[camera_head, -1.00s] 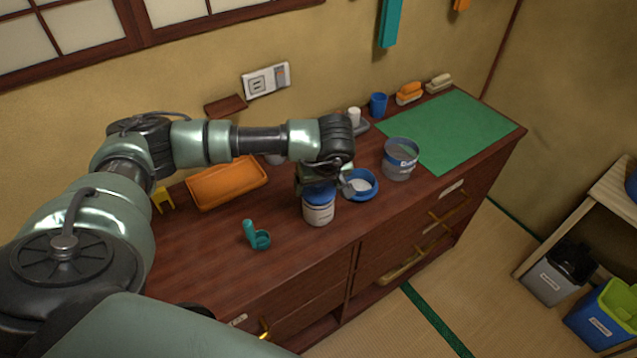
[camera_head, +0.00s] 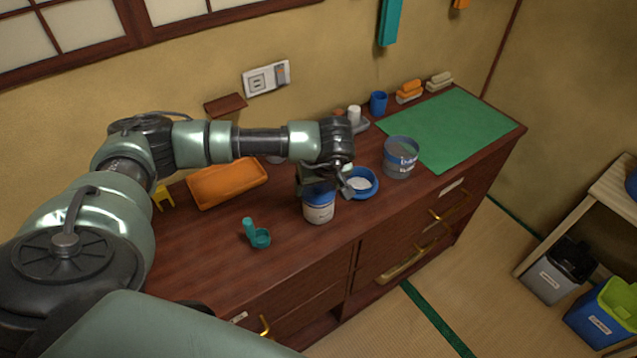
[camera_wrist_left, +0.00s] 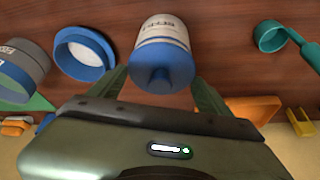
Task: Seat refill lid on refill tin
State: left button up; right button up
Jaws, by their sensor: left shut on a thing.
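The white refill tin (camera_head: 320,211) with a printed label stands upright near the front of the wooden chest top. The blue refill lid (camera_head: 318,195) is on its mouth and looks level. My left gripper (camera_head: 322,182) is over the tin from above, shut on the lid, with one finger on either side in the wrist view. The gripper partly hides the lid's top in the head view. My right gripper is not in view.
A blue bowl with white contents (camera_head: 373,190) stands close right of the tin, and a grey labelled container (camera_head: 399,165) farther right. A teal scoop (camera_head: 260,238) lies to the left, an orange tray (camera_head: 228,183) behind. A green mat (camera_head: 455,130) covers the right end.

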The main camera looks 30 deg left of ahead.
pick_arm(q)
jog(key=o, duration=1.3)
jog(key=b+v, duration=0.2)
jog(key=v, duration=0.4)
jog(key=shift+d+r, duration=0.15)
jog(key=shift+s+d+r, duration=0.15)
jog(key=shift+s+r, duration=0.05)
jog(key=shift+r, duration=0.45)
jog(key=shift+s+f, duration=0.1)
